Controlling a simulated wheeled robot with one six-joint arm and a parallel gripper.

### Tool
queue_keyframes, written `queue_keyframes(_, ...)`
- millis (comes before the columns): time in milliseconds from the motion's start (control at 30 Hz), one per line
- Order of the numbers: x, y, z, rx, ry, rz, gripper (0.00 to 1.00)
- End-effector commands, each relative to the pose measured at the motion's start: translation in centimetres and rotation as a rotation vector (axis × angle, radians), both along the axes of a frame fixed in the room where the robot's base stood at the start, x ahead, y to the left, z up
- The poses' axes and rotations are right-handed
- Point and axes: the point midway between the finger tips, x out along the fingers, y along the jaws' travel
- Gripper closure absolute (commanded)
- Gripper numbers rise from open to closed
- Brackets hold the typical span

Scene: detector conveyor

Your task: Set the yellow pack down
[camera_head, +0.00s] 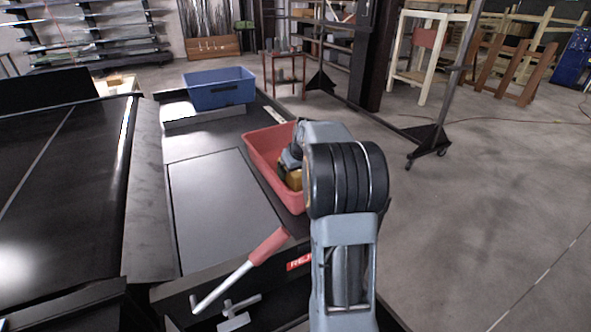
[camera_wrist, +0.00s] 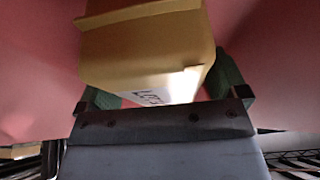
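The yellow pack (camera_wrist: 150,50) fills the upper middle of the wrist view, with part of some dark lettering showing on its near face. My gripper (camera_wrist: 160,80) has its green fingers on either side of the pack, close against it, and appears shut on it. In the head view a small part of the yellow pack (camera_head: 293,180) shows inside the red bin (camera_head: 262,148), beside my wrist. My arm hides the fingers and most of the pack there. I cannot tell whether the pack touches the bin floor.
The red bin's walls surround the gripper closely. A blue bin (camera_head: 220,90) stands at the back of the bench. A flat grey panel (camera_head: 220,205) lies clear left of the red bin. A red-handled lever (camera_head: 265,247) is in front. A black conveyor belt (camera_head: 60,190) runs at left.

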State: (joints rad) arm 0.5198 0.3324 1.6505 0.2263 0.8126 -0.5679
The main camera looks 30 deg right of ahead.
Motion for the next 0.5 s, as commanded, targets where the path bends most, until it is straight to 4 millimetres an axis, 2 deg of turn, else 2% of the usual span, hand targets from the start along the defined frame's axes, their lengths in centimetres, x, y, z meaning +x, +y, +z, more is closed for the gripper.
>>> queue_keyframes(100, 0.0, 0.0, 0.0, 0.0, 0.0, 0.0, 0.0)
queue_keyframes(300, 0.0, 0.0, 0.1, 0.0, 0.0, 0.0, 0.0)
queue_keyframes(500, -0.5, 0.0, 1.7, -0.002, -0.004, -0.001, 0.0)
